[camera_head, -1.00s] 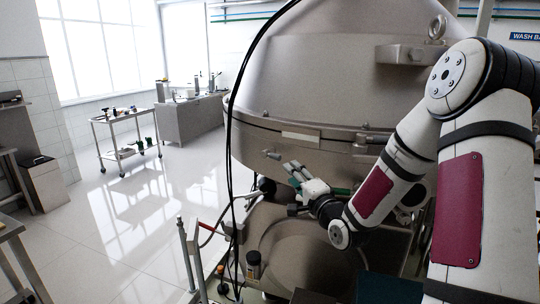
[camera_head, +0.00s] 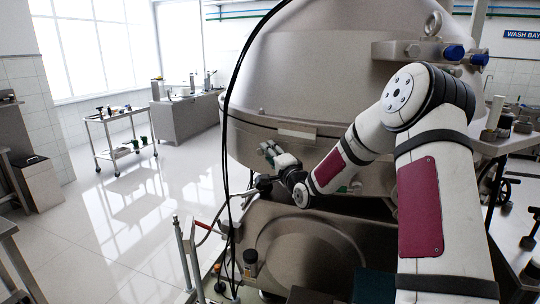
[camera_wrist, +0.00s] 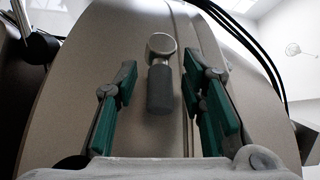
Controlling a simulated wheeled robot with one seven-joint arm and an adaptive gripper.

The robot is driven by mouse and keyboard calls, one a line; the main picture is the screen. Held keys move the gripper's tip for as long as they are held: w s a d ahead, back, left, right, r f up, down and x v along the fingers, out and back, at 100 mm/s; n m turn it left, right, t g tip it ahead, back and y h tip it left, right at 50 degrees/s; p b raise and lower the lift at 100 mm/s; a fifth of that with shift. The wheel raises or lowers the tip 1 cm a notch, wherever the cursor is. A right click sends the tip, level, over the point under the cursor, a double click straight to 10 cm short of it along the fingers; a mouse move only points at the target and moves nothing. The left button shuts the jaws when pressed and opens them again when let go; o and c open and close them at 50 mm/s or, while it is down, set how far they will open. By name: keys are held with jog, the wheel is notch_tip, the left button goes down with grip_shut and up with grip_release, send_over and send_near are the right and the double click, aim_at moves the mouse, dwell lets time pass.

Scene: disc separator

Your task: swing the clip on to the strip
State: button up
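My gripper (camera_head: 269,151) is at the front of the big metal drum, just below its rim band. In the wrist view its two green-padded fingers (camera_wrist: 161,80) are open. Between them shows a clip (camera_wrist: 160,88), a dark grey handle with a round metal head. Gaps show between the handle and both fingers. In the head view the clip cannot be made out behind the gripper. A pale strip (camera_head: 297,134) lies flat along the drum's band, to the right of the gripper and higher.
The drum (camera_head: 320,85) fills the space behind my gripper. A black cable (camera_head: 226,130) hangs just left of it. A round-faced metal housing (camera_head: 305,250) stands below. A trolley (camera_head: 120,135) stands far left, with clear floor before it.

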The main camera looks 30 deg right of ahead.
grip_shut()
